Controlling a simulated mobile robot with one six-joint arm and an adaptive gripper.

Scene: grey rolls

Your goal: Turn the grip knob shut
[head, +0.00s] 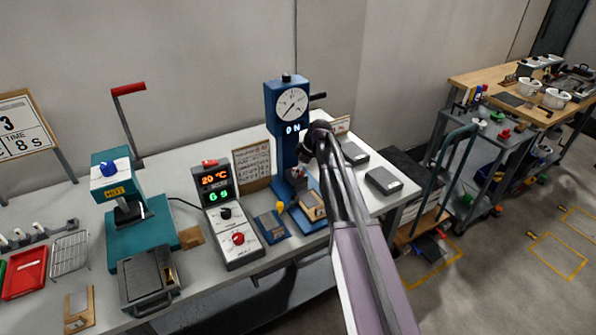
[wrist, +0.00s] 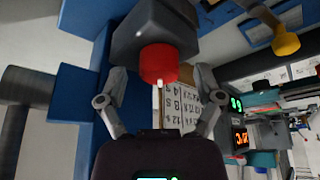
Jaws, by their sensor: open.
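The wrist view shows a red knob (wrist: 158,62) with a small pale mark, on the face of a dark grey block (wrist: 150,30). I take it to be the grip knob. My gripper (wrist: 160,80) is open, with one finger to each side of the knob; I see no clear contact. In the head view the blue test stand (head: 284,125) has a round dial (head: 291,103) and a lit display that seems to read 0 N. My arm covers part of the stand, and the knob cannot be made out clearly there.
Left of the stand are a control box (head: 231,232) with lit displays and a teal press (head: 140,230). A yellow knob (head: 280,206) stands near the blue base. Grey blocks (head: 383,181) lie to the right. A white sign with print (wrist: 180,105) shows behind my fingers.

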